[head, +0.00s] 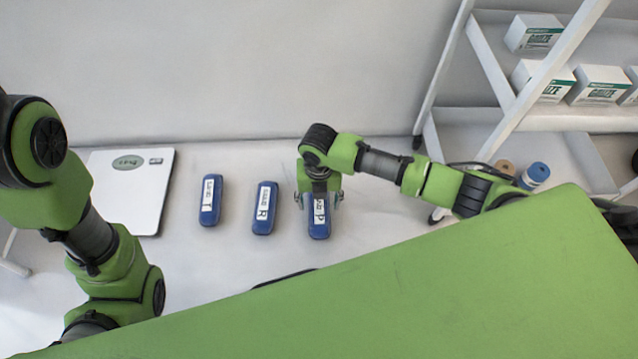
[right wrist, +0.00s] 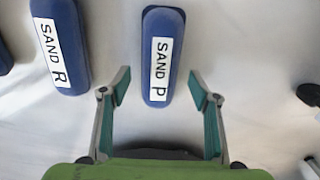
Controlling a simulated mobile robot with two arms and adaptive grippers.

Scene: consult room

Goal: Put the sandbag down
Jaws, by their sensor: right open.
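A blue sandbag labelled "SAND P" (head: 319,229) lies flat on the pale floor, below my right gripper in the head view. It also shows in the right wrist view (right wrist: 162,22), with its lower end between the fingertips. My right gripper (head: 320,200) is open, with one finger on each side of this bag and a gap to each; in the right wrist view its fingers (right wrist: 159,88) hold nothing. The sandbag "SAND R" (head: 264,222) and another labelled blue sandbag (head: 209,217) lie to the left in a row. My left gripper is out of view.
A white scale (head: 150,210) lies left of the row. A white wheeled shelf (head: 489,60) with gauze boxes (head: 541,78) stands at the right, with blue (head: 537,173) and tan (head: 505,166) rolls low down. Bare floor separates the bags. A wall runs behind.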

